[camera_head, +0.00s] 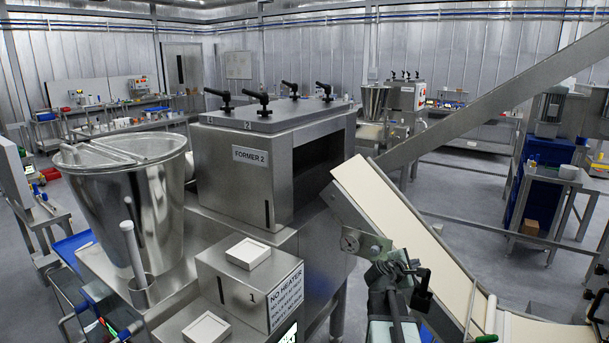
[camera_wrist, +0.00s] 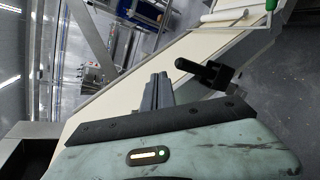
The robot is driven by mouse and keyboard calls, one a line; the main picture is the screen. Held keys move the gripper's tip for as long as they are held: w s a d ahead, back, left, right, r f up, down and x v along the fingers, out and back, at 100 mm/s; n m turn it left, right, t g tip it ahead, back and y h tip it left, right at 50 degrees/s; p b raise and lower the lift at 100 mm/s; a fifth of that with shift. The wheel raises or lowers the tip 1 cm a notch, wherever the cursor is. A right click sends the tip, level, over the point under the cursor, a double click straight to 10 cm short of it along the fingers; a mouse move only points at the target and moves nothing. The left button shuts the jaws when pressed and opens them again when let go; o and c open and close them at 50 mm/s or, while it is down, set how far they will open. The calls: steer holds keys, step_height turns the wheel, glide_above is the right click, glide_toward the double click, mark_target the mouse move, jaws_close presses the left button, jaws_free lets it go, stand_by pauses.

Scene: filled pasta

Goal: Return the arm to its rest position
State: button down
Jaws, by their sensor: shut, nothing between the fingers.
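My gripper (camera_wrist: 157,90) shows in the wrist view beyond its pale green body with a black edge strip. Its two grey fingers are together, with nothing seen between them. They point toward the side of a pale conveyor belt (camera_wrist: 118,88). A black handle (camera_wrist: 208,74) is just right of the fingers; I cannot tell whether they touch. In the head view, my arm's pale green end is at the bottom, right of centre, in front of the inclined belt (camera_head: 385,205). The fingertips are hard to make out there.
The steel machine marked FORMER 2 (camera_head: 240,175) stands left of the belt, with a steel hopper (camera_head: 130,215) farther left. A box with a NO HEATER sign (camera_head: 285,300) is at the front. A sloping steel beam (camera_head: 500,90) crosses above the belt. Grey floor (camera_head: 455,190) is open behind.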

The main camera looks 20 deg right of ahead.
steer(key=a+f+m+g+y, duration=0.1)
steer(key=a+f+m+y, duration=0.2)
steer(key=a, duration=0.9)
steer(key=s+a+f+m+y, duration=0.15)
steer(key=a+f, duration=0.35)
steer(key=a, duration=0.6)
steer(key=a+f+m+g+y, duration=0.1)
steer(key=a+f+y, duration=0.3)
steer(key=a, duration=0.8)
steer(key=s+a+f+m+g+y, duration=0.3)
steer(key=s+a+m+g, duration=0.1)
steer(key=s+a+m, duration=0.3)
steer(key=shift+s+a+f+y, duration=0.2)
steer(key=shift+s+a+y, duration=0.15)
steer(key=shift+s+a, duration=0.65)
